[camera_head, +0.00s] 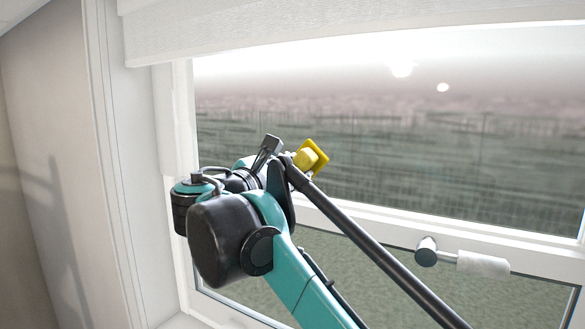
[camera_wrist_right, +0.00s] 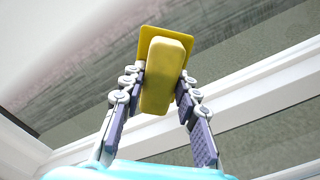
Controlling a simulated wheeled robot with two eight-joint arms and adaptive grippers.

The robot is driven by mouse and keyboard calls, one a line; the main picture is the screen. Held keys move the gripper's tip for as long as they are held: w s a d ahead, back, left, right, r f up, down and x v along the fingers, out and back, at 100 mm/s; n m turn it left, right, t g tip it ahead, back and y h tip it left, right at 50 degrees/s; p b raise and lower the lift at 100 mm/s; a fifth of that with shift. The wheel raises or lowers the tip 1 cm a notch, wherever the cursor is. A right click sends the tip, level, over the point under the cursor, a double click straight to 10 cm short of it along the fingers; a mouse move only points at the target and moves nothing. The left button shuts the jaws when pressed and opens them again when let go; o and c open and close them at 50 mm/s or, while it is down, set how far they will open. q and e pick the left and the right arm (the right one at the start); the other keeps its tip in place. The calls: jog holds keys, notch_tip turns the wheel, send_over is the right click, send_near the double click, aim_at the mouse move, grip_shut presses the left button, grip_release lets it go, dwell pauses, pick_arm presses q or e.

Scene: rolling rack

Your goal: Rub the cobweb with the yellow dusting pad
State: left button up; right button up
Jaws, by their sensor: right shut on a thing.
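The yellow dusting pad has a flat yellow plate with a thick block-like grip. In the head view the pad (camera_head: 316,153) is in front of the window pane, beyond my right gripper (camera_head: 285,152). In the right wrist view my right gripper (camera_wrist_right: 160,90) has its two fingers on either side of the grip block of the pad (camera_wrist_right: 164,70) and is shut on it. The plate faces away from the gripper, toward the window; I cannot tell if it touches anything. I cannot make out a cobweb in either view. My left gripper is not in view.
A white window frame (camera_head: 400,222) surrounds the panes. A window handle (camera_head: 455,257) sticks out from its lower rail at the right. A fabric blind (camera_head: 350,35) hangs across the top. A pale wall (camera_head: 45,180) stands at the left. A dark rod crosses the lower middle.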

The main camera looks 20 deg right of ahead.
jog(key=shift+w+a+r, duration=0.1)
jog(key=shift+w+a, duration=0.25)
jog(key=shift+w, duration=0.05)
jog(key=shift+w+a+p, duration=0.75)
jog(key=shift+w+a, duration=0.15)
jog(key=shift+w, duration=0.3)
jog(key=w+a+p, duration=0.1)
jog(key=w+a, duration=0.1)
jog(key=w, duration=0.1)
jog(key=shift+a+p, duration=0.2)
jog(key=shift+p, duration=0.1)
jog(key=shift+s, duration=0.1)
jog(key=shift+v, duration=2.95)
